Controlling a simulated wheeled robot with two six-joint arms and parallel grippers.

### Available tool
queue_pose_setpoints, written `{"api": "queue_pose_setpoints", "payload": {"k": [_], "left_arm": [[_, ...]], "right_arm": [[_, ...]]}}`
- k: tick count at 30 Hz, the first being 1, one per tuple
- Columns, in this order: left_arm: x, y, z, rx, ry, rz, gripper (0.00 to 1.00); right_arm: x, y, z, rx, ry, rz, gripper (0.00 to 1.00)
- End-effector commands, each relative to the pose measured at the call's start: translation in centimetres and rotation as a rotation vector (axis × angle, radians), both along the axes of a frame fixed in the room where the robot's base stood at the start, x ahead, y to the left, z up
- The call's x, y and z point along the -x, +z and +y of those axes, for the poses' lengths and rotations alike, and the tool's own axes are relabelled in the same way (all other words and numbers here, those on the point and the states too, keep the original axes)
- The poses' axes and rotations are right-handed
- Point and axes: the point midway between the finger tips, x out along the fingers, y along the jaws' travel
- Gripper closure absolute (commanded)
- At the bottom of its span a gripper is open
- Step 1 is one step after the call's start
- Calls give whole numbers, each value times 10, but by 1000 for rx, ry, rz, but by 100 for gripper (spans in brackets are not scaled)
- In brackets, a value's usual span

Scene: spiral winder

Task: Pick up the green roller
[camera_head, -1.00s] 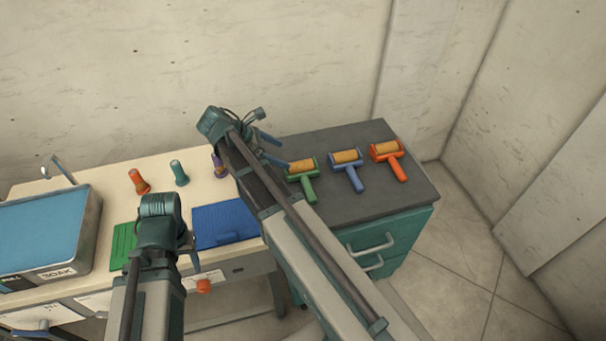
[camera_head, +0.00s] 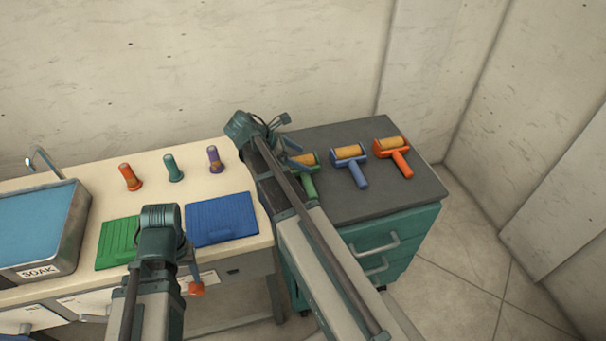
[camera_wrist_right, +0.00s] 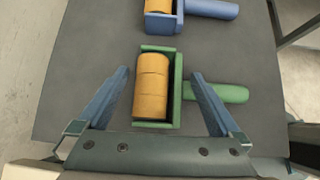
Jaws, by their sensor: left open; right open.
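The green roller (camera_head: 309,187) lies on the dark top of the teal cabinet, partly hidden behind my right arm in the head view. In the right wrist view its green frame (camera_wrist_right: 175,85) holds an orange-yellow cylinder, with the handle pointing right. My right gripper (camera_wrist_right: 160,74) is open, its blue fingers on either side of the roller's frame in that view. It also shows in the head view (camera_head: 297,152) at the cabinet's left edge; I cannot tell whether it touches the roller. My left gripper (camera_head: 191,264) is open and empty near the bench's front edge.
A blue roller (camera_head: 350,165) and an orange roller (camera_head: 395,156) lie to the right on the cabinet (camera_head: 405,195). The bench holds orange, teal and purple pegs, green and blue mats (camera_head: 222,219), and a SOAK tray (camera_head: 75,232).

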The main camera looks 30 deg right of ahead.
Motion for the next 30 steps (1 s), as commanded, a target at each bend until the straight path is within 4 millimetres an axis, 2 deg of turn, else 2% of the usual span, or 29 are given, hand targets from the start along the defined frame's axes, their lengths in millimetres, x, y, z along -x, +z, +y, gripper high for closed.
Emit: {"api": "queue_pose_setpoints", "payload": {"k": [1,3,12,27,30], "left_arm": [[0,-12,0,0,0,0,45],[0,-18,0,0,0,0,45],[0,-18,0,0,0,0,45],[0,-18,0,0,0,0,45],[0,-18,0,0,0,0,45]], "right_arm": [[1,-12,-6,0,-3,0,0],[2,-18,-13,1,-3,0,0],[3,-18,-17,1,-1,1,2],[3,-18,-17,0,-1,1,91],[3,-18,-17,1,-1,1,91]]}}
